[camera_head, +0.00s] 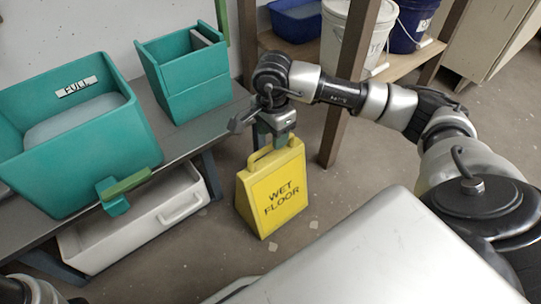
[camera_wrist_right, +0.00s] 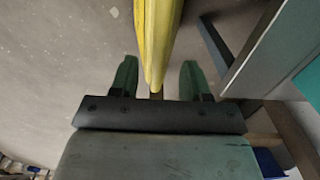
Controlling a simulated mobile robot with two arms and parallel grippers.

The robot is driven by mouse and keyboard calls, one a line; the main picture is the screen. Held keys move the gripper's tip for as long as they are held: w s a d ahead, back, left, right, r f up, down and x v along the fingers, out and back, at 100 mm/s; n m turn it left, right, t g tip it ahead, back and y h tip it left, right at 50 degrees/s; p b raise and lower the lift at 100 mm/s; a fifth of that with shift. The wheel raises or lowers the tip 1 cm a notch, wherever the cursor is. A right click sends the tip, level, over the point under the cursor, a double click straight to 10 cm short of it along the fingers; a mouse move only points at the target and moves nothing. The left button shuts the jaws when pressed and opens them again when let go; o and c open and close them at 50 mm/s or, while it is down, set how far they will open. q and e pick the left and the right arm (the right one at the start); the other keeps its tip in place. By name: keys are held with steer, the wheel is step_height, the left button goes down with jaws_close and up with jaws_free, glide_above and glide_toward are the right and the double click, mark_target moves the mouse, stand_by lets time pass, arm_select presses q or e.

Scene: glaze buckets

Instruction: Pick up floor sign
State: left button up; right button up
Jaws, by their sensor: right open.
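The yellow floor sign (camera_head: 273,194), lettered "WET FLOOR", stands upright on the floor with a handle at its top. My right gripper (camera_head: 276,140) is just above the handle, pointing down. In the right wrist view, my right gripper (camera_wrist_right: 158,78) is open, with one green finger on each side of the sign's yellow top (camera_wrist_right: 156,45). Gaps show between the fingers and the sign, so it is not gripped. My left gripper is not in view.
A bench (camera_head: 188,139) on the left carries a teal tub (camera_head: 100,150) marked "FULL" and a teal box (camera_head: 190,85). A white bin (camera_head: 130,232) is under it. A wooden shelf post (camera_head: 345,100) stands behind the sign, with buckets (camera_head: 350,40) on the shelf.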

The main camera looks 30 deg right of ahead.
mark_target(272, 157)
step_height(272, 157, down, 6)
steer(key=b, duration=0.5)
steer(key=shift+a+f, duration=0.1)
steer(key=shift+a, duration=0.05)
steer(key=shift+c, duration=0.3)
jaws_close()
stand_by(0.9)
